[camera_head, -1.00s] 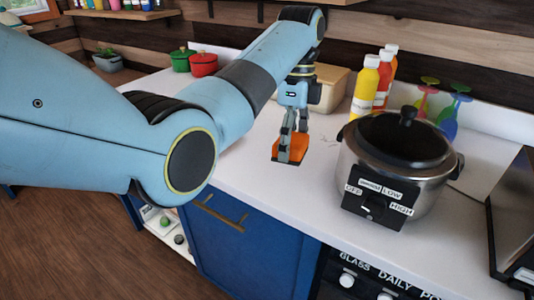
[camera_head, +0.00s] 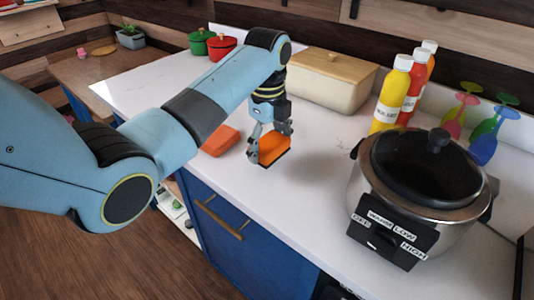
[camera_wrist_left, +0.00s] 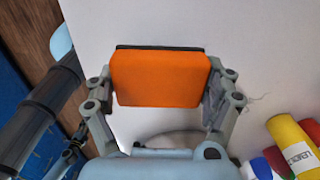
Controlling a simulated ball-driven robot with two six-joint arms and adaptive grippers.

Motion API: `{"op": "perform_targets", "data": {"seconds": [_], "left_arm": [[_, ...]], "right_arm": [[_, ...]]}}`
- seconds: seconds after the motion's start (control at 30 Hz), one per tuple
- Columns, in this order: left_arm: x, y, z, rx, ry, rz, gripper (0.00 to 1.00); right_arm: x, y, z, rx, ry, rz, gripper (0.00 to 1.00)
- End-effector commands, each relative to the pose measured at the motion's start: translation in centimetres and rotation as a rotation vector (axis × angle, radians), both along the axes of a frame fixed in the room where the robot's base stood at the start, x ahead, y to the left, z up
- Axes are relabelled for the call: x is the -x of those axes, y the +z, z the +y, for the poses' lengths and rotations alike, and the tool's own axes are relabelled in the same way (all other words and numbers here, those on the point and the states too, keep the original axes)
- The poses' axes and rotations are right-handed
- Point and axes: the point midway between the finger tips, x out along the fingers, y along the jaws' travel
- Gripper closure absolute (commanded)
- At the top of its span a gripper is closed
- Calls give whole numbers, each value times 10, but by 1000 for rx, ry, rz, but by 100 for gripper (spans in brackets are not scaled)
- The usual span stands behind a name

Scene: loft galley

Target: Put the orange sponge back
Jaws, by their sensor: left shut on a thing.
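My left gripper (camera_head: 270,147) is shut on an orange sponge (camera_head: 275,146) with a dark layer on one face. In the head view it is over the white counter, left of the slow cooker; I cannot tell how high above it. In the left wrist view the sponge (camera_wrist_left: 161,78) sits between the two fingers (camera_wrist_left: 161,92), its dark edge showing along the far side. A second orange block (camera_head: 221,140) lies on the counter just left of the gripper, partly behind my arm. My right gripper is not in view.
A slow cooker (camera_head: 425,170) stands at the right, with bottles (camera_head: 392,96) and coloured goblets (camera_head: 490,128) behind it. A beige box (camera_head: 335,82) and red (camera_head: 221,46) and green pots stand at the back. The counter (camera_head: 315,160) between gripper and cooker is clear.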

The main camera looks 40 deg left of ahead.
Motion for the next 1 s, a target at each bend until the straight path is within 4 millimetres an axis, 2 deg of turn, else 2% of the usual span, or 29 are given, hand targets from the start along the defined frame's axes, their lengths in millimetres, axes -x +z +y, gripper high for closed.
{"op": "perform_targets", "data": {"seconds": [0.1, 0.2, 0.4, 0.67, 0.7, 0.8, 1.0], "left_arm": [[1, -6, 5, 1, 1, 0, 67], [3, -21, 4, 2, 1, 3, 67], [1, -43, 4, 1, 0, -1, 67], [1, -44, 4, 0, 0, -1, 67], [2, -44, 4, 0, 0, -1, 15], [2, -44, 4, 0, 0, -1, 2], [1, -44, 4, 0, 0, -1, 0]], "right_arm": [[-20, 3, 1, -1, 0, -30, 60], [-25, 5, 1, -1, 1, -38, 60], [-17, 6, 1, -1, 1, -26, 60], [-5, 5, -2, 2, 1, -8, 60], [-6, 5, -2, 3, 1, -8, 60], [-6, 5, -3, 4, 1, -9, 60], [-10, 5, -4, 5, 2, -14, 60]]}}
